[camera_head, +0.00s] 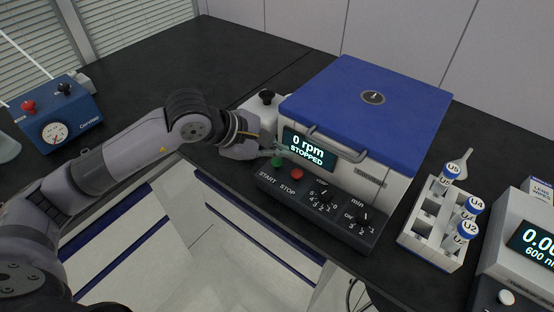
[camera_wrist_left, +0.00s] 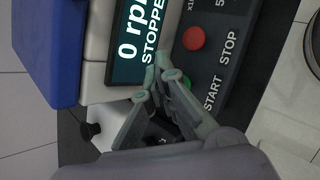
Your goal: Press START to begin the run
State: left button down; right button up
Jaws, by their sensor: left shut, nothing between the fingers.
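The centrifuge (camera_head: 368,95) is a white box with a blue lid. Its display (camera_head: 309,149) reads 0 rpm STOPPED, and it also shows in the left wrist view (camera_wrist_left: 140,45). The green START button (camera_head: 277,161) sits on the dark front panel, left of the red STOP button (camera_head: 296,174). My left gripper (camera_head: 279,151) is shut and empty, with its fingertips close by the green button. In the left wrist view, the fingers (camera_wrist_left: 162,70) partly cover the green button (camera_wrist_left: 187,81); I cannot tell whether they touch it. My right gripper is not in view.
Two dark knobs (camera_head: 322,199) (camera_head: 363,219) are on the same panel. A white tube rack (camera_head: 432,252) with several capped tubes stands to the right, beside an instrument with a display (camera_head: 537,243). A blue device (camera_head: 57,119) stands far left.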

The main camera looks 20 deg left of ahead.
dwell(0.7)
pick_arm(q)
jog(key=shift+f, duration=0.1)
jog(key=shift+f+b, duration=0.3)
jog(key=shift+b, duration=0.4)
jog(key=shift+f+b, duration=0.95)
jog(key=shift+b, duration=0.1)
dwell(0.7)
dwell(0.3)
jog(key=shift+r+p, duration=0.7)
jog(key=shift+r, duration=0.65)
jog(key=shift+r+p, duration=1.3)
jog(key=shift+r, duration=1.25)
